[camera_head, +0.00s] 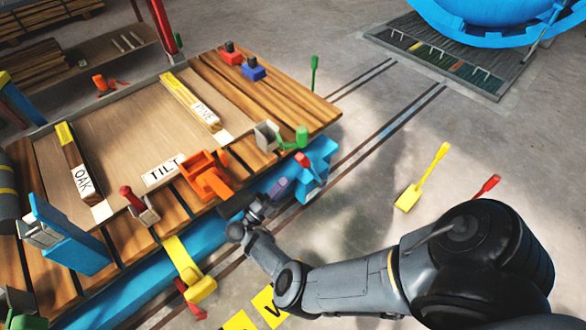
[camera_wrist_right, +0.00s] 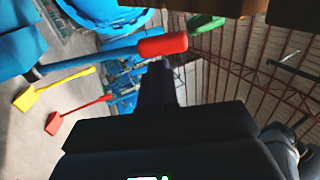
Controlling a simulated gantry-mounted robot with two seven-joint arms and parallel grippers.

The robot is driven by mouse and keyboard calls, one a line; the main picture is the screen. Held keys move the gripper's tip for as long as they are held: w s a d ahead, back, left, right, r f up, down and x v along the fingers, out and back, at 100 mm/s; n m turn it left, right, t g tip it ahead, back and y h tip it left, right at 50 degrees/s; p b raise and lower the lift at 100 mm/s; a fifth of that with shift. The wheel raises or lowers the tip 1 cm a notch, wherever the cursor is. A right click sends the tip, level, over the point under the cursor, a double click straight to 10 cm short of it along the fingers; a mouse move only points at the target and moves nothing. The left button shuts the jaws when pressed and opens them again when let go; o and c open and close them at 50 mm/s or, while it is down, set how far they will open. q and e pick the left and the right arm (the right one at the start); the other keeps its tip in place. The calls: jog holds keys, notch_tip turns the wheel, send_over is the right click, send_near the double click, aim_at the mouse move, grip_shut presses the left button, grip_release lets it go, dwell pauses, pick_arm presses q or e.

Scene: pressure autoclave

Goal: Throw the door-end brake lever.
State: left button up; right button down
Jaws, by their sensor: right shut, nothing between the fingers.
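The brake lever at the cart's blue end has a red grip (camera_head: 302,160) and stands by a blue bracket (camera_head: 318,167). In the right wrist view, its red grip (camera_wrist_right: 163,46) sits on a blue bar, just beyond my fingers. My right gripper (camera_head: 281,186) is shut and empty, beside the cart's long blue side, with its tips close to the lever. I cannot tell whether they touch it. In the right wrist view, the dark shut fingers (camera_wrist_right: 156,80) point towards the grip. My left gripper is out of view.
The wooden cart deck (camera_head: 265,85) carries a tray, an orange clamp (camera_head: 206,176) and several small fittings. A green knob (camera_head: 301,138) stands close to the red grip. A yellow paddle (camera_head: 422,180) and a red one (camera_head: 485,187) lie right. Floor beyond the cart is clear around the rails.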

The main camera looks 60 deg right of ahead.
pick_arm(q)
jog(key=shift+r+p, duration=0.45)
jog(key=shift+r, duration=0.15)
pick_arm(e)
jog(key=shift+x, duration=2.9)
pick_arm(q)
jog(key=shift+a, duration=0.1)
